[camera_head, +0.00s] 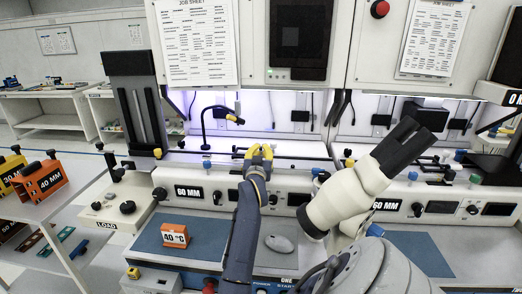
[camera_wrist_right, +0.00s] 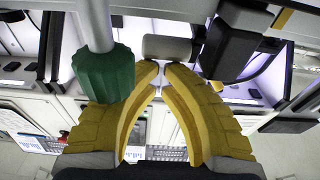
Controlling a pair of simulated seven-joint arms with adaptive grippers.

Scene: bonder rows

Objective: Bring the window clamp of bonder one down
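Bonder one (camera_head: 225,197) has a 60 MM plate and an ONE label below. My right gripper (camera_head: 258,148), yellow, is over its rear rail. In the right wrist view its fingertips (camera_wrist_right: 162,70) are nearly together with nothing clear between them. A grey cylindrical knob (camera_wrist_right: 166,47) lies just past the tips; I cannot tell whether they touch it. A green knob (camera_wrist_right: 101,75) on a grey shaft is beside the left finger. I cannot pick out the window clamp for certain, nor whether it is up or down. My left gripper is not in view.
A white microscope (camera_head: 345,200) with black eyepieces stands right of my arm. A thin dark-blue gooseneck (camera_head: 205,122) rises left of my gripper.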

